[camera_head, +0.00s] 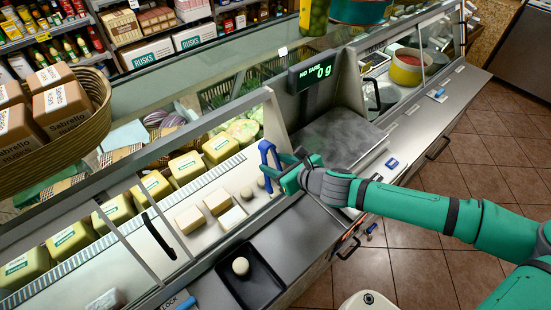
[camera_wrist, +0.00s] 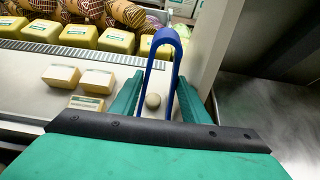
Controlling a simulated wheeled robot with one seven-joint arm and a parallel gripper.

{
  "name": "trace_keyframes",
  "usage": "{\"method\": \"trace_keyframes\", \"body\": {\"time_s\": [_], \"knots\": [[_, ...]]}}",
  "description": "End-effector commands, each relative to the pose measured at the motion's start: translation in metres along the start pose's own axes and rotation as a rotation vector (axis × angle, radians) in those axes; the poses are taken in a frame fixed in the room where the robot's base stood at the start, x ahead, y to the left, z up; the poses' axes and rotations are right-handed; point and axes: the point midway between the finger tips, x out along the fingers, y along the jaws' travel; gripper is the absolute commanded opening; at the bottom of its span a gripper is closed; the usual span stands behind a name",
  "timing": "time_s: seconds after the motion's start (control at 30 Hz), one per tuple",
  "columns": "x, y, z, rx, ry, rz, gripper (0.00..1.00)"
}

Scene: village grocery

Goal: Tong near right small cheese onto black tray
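The black tray (camera_head: 258,287) lies on the counter ledge in front of the cheese case, with one small round pale cheese (camera_head: 240,265) in it. Two more small round cheeses, a nearer one (camera_head: 247,193) and a farther one (camera_head: 262,182), sit at the right end of the case floor. My gripper (camera_head: 284,178) is shut on the blue tongs (camera_head: 267,150), above the case's right end. In the wrist view, one small cheese (camera_wrist: 153,101) shows between the arms of the tongs (camera_wrist: 164,38). The tong tips are hidden, so contact with the cheese cannot be told.
Rectangular cheese blocks (camera_head: 189,219) lie left of the small cheeses, with yellow packs (camera_head: 186,167) behind. Slanted glass and metal framing border the case opening. A scale (camera_head: 340,138) stands to the right. A basket of boxes (camera_head: 88,132) overhangs the left.

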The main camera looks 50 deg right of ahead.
Motion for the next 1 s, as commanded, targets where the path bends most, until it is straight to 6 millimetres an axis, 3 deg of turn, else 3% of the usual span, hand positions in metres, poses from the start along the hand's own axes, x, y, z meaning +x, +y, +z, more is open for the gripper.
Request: {"method": "trace_keyframes", "body": {"time_s": [0.6, 1.0], "knots": [[0.025, 0.001, -0.044, -0.001, -0.001, 0.0, 0.38], [0.031, 0.001, -0.053, 0.001, 0.0, 0.0, 0.38]]}}
